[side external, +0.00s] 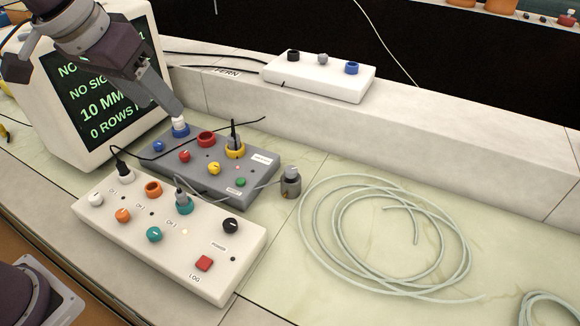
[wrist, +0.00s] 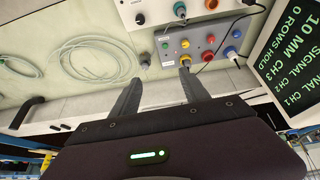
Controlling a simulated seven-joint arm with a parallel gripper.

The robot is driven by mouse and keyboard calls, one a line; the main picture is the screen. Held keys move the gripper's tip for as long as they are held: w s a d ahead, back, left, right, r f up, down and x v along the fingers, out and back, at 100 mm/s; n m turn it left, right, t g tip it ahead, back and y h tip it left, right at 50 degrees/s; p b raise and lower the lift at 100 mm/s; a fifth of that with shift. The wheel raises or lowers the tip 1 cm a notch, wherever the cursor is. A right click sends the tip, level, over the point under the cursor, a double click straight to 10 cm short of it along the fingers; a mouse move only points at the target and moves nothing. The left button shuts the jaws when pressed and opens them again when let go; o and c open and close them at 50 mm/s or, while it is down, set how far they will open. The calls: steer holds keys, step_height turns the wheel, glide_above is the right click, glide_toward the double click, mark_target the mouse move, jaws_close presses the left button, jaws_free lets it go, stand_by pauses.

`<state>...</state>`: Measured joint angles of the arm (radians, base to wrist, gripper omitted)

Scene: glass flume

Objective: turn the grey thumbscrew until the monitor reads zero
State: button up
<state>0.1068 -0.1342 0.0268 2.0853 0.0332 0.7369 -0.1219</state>
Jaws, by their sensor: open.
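A small grey knob (side external: 322,59), seemingly the grey thumbscrew, stands between a black and a blue one on a white block (side external: 300,80) on the ledge. I cannot make it out in the wrist view. The monitor (side external: 88,80) shows two "NO SIGNAL" lines, "10 MM" and "0 ROWS"; the wrist view adds "CH 3" and "HOLD" on the monitor (wrist: 287,45). My gripper (wrist: 160,80) is open with nothing between its fingers. In the side view its finger comes down near the grey box's blue socket, well left of the block; contact there is unclear.
A grey box (side external: 265,180) and a white box (side external: 160,245) carry sockets, plugs, knobs and cables. A small grey cylinder (side external: 290,184) stands right of the grey box. Coiled pale tubing (side external: 465,255) lies further right. The ledge (side external: 470,125) right of the block is clear.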

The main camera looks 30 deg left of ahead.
steer(key=w+d+f, duration=0.2)
steer(key=w+f, duration=0.2)
steer(key=w, duration=0.3)
steer(key=w+d+f, duration=0.2)
steer(key=w+f, duration=0.2)
steer(key=w, duration=0.2)
glide_toward(291, 169)
steer(key=shift+g, duration=0.3)
steer(key=x, duration=0.8)
steer(key=shift+w+f, duration=0.1)
steer(key=shift+w, duration=0.25)
jaws_close()
steer(key=shift+m, duration=0.3)
